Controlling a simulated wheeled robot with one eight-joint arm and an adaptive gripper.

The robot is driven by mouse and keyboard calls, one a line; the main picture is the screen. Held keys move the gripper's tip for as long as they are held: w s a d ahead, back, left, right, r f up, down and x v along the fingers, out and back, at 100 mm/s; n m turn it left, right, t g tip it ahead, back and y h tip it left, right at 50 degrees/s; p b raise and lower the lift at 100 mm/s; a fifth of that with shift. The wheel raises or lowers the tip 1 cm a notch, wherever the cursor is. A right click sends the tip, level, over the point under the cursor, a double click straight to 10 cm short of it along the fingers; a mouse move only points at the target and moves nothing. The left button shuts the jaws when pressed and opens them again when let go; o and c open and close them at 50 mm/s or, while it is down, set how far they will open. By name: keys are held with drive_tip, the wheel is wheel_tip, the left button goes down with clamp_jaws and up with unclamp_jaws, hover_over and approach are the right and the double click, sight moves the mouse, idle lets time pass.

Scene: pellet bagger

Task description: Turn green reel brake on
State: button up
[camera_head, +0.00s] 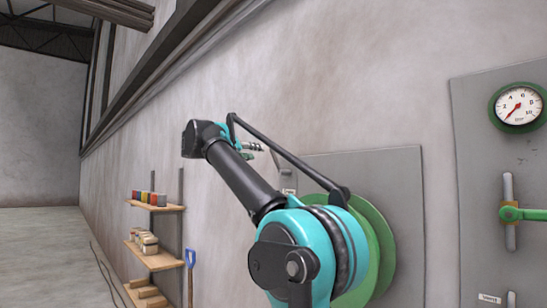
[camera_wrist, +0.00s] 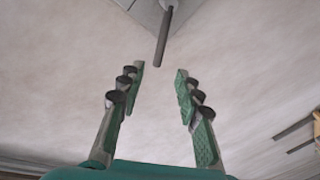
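A green reel (camera_head: 380,245) is mounted on a grey wall panel (camera_head: 405,170); my arm hides much of it. My gripper (camera_head: 258,149) is near the panel's upper left corner in the head view. In the wrist view my gripper (camera_wrist: 160,70) is open, with its two green fingers well apart. A dark rod (camera_wrist: 165,35) reaches down from a grey panel corner at the top of that view. Its end lies near the gap between the fingertips, and neither finger appears to touch it. I cannot tell whether this rod is the reel brake's lever.
A second grey panel (camera_head: 470,120) on the right carries a round green-rimmed gauge (camera_head: 518,107) and a green lever (camera_head: 522,213) in a slot. Wooden shelves (camera_head: 155,261) with jars and a blue-handled tool (camera_head: 190,262) stand along the wall at left. The floor (camera_head: 45,240) farther left looks open.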

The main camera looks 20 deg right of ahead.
drive_tip(key=x, duration=1.3)
clamp_jaws()
